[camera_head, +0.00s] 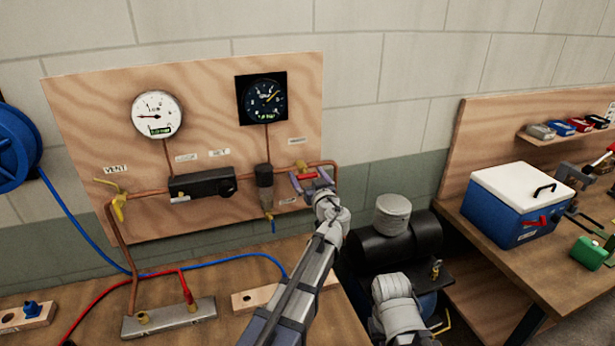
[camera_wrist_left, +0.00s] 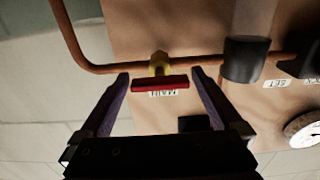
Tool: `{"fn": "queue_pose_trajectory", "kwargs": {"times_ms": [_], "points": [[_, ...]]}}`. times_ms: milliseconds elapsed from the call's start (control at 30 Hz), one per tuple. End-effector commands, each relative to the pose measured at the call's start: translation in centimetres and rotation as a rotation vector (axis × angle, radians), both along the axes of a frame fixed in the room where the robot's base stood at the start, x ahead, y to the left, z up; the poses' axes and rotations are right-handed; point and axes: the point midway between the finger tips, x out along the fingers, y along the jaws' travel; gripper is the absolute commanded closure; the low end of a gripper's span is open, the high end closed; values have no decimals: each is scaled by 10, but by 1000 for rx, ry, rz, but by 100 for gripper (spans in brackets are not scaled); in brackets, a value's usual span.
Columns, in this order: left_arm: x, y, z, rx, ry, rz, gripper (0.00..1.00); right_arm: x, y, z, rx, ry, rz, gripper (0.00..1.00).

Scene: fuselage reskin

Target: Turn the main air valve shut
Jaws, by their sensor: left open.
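The main air valve is a yellow body (camera_wrist_left: 159,60) on the copper pipe with a red bar handle (camera_wrist_left: 160,83), above an upside-down MAIN label (camera_wrist_left: 163,93) in the left wrist view. The handle lies roughly in line with the pipe. My left gripper (camera_wrist_left: 160,77) is open, with one finger beyond each end of the handle and small gaps visible. In the head view my left gripper (camera_head: 312,182) is at the right side of the plywood panel and partly hides the valve.
The plywood panel (camera_head: 85,130) carries a white gauge (camera_head: 158,115), a black gauge (camera_head: 265,98), a black regulator box (camera_head: 203,185), a filter bowl (camera_head: 266,190) and a yellow vent valve (camera_head: 118,208). A black tank (camera_head: 400,240) stands right of the panel. A blue cooler (camera_head: 510,205) sits on the right bench.

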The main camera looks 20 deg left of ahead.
Motion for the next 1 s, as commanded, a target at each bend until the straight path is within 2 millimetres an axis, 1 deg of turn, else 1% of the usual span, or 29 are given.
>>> {"fn": "queue_pose_trajectory", "kwargs": {"times_ms": [133,800,1000], "points": [[0,0,0,0,0,0,0,0,0,0,0,0,0,100],[0,0,0,0,0,0,75,0,0,0,0,0,0,100],[0,0,0,12,8,0,76,0,0,0,0,0,0,100]]}}
